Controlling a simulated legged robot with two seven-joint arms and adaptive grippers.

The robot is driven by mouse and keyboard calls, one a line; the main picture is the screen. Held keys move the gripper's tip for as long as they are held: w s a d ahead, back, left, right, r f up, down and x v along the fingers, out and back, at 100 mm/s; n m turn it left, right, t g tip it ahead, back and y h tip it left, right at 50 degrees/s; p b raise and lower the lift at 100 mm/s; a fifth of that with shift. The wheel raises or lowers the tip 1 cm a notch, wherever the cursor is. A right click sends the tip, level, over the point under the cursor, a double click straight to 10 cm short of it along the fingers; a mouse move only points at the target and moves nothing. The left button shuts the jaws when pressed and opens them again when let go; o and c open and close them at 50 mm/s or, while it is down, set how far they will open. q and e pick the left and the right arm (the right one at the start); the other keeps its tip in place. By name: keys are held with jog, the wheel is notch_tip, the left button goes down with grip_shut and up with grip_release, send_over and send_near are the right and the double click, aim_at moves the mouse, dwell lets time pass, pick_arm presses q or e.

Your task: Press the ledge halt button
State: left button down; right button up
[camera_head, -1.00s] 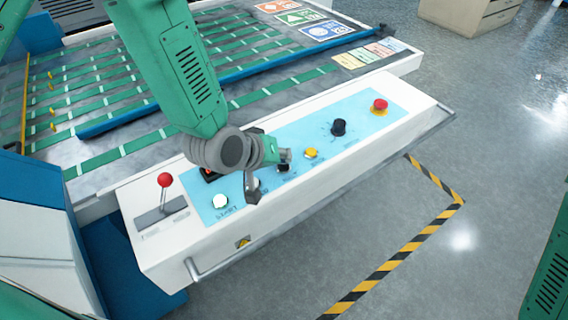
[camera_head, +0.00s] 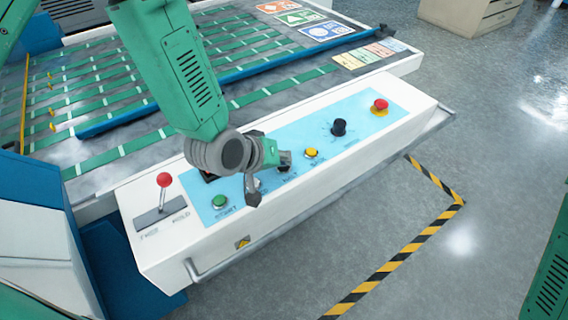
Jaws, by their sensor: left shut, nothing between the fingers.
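The control ledge (camera_head: 300,200) is a long white box with a light-blue panel carrying a row of buttons. On it are a green button (camera_head: 219,202) with a label that seems to read START, a yellow button (camera_head: 311,153), a black knob (camera_head: 339,127) and a red mushroom button (camera_head: 380,105) on a yellow base. My left gripper (camera_head: 270,178) is over the panel between the green and yellow buttons, shut and empty. It covers that part of the panel, so I cannot tell whether it touches a button there. The halt label cannot be read clearly. My right gripper is out of view.
A red-knobbed lever (camera_head: 164,181) stands at the ledge's left end. A metal rail (camera_head: 330,196) runs along the front. The slatted machine bed (camera_head: 110,100) lies behind. Open floor with black-and-yellow tape (camera_head: 395,262) is at the right.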

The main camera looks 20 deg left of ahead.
pick_arm(q)
jog(key=shift+r, duration=0.1)
jog(key=shift+r+p, duration=0.75)
notch_tip(320, 180, up, 5)
jog(key=p, duration=0.4)
dwell(0.7)
